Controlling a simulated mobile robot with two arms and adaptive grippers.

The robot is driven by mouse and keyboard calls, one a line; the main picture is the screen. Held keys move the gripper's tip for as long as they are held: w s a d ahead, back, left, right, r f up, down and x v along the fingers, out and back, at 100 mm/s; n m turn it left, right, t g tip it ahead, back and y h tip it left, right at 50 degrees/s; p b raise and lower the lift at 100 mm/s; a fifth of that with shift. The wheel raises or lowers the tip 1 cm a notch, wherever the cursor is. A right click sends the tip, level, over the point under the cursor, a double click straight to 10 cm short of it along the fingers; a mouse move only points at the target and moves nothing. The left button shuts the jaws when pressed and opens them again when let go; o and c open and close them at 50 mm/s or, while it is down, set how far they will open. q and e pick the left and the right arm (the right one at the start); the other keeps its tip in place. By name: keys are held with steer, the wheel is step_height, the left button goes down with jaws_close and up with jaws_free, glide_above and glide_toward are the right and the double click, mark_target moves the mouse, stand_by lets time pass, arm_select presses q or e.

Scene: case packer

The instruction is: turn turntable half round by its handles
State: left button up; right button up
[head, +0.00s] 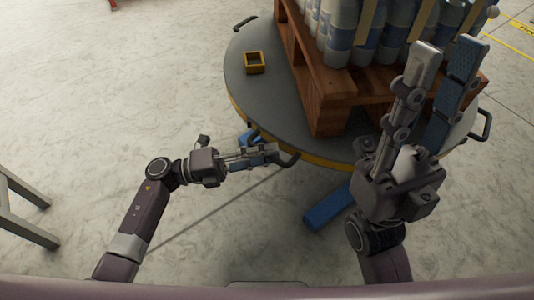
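The turntable (290,118) is a round grey disc with a yellow rim, standing on blue legs. One dark handle (290,160) is at its front edge, another (484,126) at its right edge and a third (245,22) at the far left. My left gripper (275,152) is at the front handle, its fingers overlapping the bar; whether they are closed on it cannot be told. My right gripper (446,56) is open and empty, its two fingers pointing up in the picture in front of the load, hiding part of the disc and crate.
A brown wooden crate or pallet (325,92) with several white-and-blue bottles (340,30) stands on the disc. A grey frame (22,215) stands at the left edge. Floor between is clear.

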arm_select(q)
jaws_close()
stand_by(0.3)
steer(key=shift+s, duration=0.1)
